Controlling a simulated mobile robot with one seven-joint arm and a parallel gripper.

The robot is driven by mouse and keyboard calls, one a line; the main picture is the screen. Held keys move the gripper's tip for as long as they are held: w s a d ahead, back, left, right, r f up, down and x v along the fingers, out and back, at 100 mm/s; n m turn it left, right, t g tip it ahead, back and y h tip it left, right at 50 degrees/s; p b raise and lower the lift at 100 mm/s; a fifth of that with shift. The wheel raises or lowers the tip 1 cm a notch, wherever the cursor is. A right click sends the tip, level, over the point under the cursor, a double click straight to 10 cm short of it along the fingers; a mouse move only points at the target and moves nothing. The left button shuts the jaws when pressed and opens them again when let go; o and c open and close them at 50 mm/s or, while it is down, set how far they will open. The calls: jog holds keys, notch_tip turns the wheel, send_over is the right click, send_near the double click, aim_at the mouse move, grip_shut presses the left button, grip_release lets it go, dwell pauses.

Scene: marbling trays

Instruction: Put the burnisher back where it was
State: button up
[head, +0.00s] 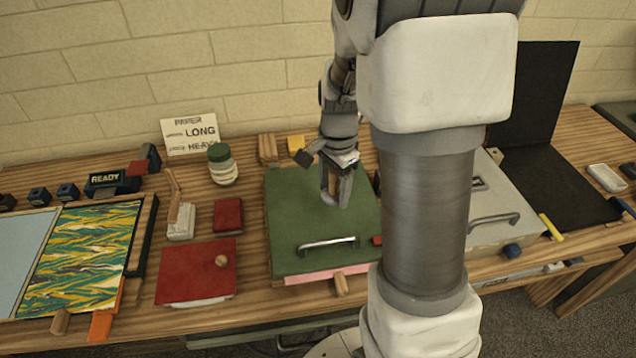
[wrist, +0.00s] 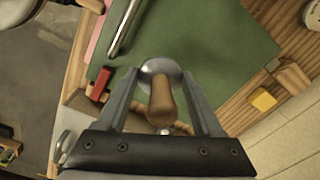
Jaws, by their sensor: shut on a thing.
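My gripper (head: 337,192) is above the green board (head: 290,215), behind its metal bar handle (head: 328,243). In the wrist view my gripper (wrist: 160,75) has its fingers on either side of the burnisher's round silver head (wrist: 160,71). The burnisher's wooden handle (wrist: 162,103) points back toward the palm. The burnisher cannot be made out in the head view. Whether it touches the green board (wrist: 215,45) below cannot be told.
A small red block (head: 377,240) is at the green board's right edge, and a yellow block (head: 296,144) lies behind it. A red panel with a knob (head: 190,275) lies to the left. A grey board with a handle (head: 490,230) is to the right, partly behind my arm.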

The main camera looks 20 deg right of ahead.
jog(key=w+f, duration=0.1)
jog(key=w, duration=0.1)
jog(key=w+f, duration=0.2)
jog(key=w, duration=0.1)
jog(key=w+d+f, duration=0.1)
jog(key=w, duration=0.1)
jog(key=shift+w+f, duration=0.15)
jog(key=shift+f, duration=2.05)
jog(key=shift+f, duration=0.2)
jog(key=o, duration=1.4)
jog(key=shift+o, duration=0.2)
jog(key=shift+r, duration=0.1)
